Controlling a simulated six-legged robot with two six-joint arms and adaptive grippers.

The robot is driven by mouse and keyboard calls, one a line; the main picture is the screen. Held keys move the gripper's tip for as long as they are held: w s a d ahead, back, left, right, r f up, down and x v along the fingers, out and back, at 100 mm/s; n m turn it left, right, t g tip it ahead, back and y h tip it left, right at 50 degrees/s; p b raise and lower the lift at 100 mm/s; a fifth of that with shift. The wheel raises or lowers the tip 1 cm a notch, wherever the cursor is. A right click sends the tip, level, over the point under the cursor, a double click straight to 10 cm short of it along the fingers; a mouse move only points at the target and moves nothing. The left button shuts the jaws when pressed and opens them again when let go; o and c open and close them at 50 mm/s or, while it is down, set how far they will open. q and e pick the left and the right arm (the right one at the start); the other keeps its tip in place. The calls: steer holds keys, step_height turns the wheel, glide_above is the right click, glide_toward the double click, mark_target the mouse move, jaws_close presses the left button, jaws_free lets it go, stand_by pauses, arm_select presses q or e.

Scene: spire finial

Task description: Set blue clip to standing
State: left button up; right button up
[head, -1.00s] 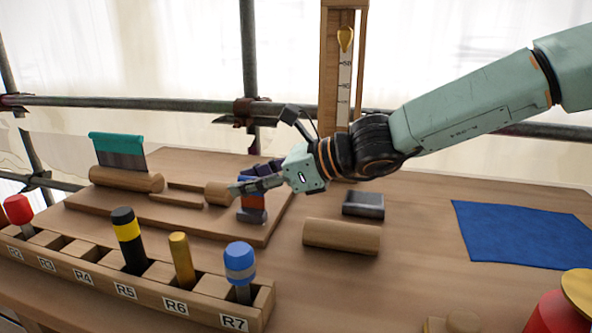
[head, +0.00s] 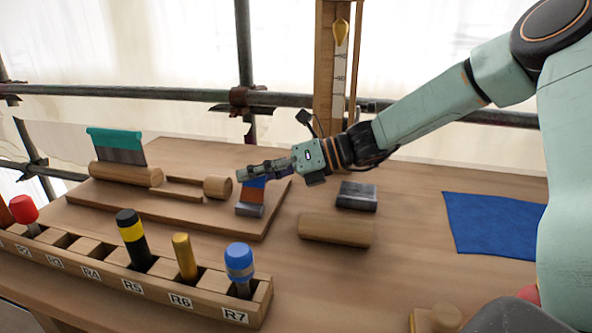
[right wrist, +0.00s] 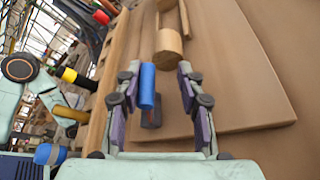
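The blue clip (head: 254,184) shows in the head view as a blue top over an orange-red body on a grey base, upright near the right end of the wooden board (head: 215,222). My right gripper (head: 250,172) is at the top of the clip and partly hides it. In the right wrist view the clip's blue rounded part (right wrist: 147,86) lies between the spread fingers of my right gripper (right wrist: 158,88), close to the left finger, with a clear gap to the right one. I cannot tell whether the left finger touches it. My left gripper is not in view.
A wooden rack (head: 150,288) with several coloured-handled tools runs along the front left. A wooden cylinder (head: 336,230) and a grey block (head: 357,196) lie right of the board. A blue cloth (head: 492,222) lies farther right. A teal-topped scraper (head: 117,145) stands at the back left.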

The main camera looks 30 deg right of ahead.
steer(key=shift+w+d+f+m+b, duration=0.15)
steer(key=shift+f+m+b, duration=0.35)
steer(key=shift+b, duration=0.1)
steer(key=shift+d+y, duration=0.15)
steer(key=shift+y, duration=0.15)
steer(key=p+v, duration=0.2)
steer(key=v, duration=0.1)
steer(key=r+p+v, duration=0.1)
steer(key=p+v, duration=0.1)
steer(key=v, duration=0.1)
steer(key=shift+p, duration=0.3)
steer(key=shift+p+v, duration=0.6)
steer(key=shift+v, duration=0.2)
steer(key=shift+w+f, duration=0.1)
steer(key=shift+f, duration=0.15)
steer(key=shift+s+a+n+t+y+p, duration=0.3)
steer(key=shift+a+t+p, duration=0.1)
steer(key=shift+a, duration=0.1)
steer(key=shift+s+a+n+t, duration=0.1)
steer(key=shift+a+n+t, duration=0.2)
steer(key=shift+n+t, duration=0.3)
steer(key=shift+s+a+f+t+p, duration=0.2)
steer(key=shift+t+p, duration=0.35)
steer(key=shift+t, duration=0.35)
steer(key=shift+s+f+n+t+h, duration=0.3)
steer(key=shift+f+n+t+h, duration=0.15)
steer(key=shift+n+t+h, duration=0.2)
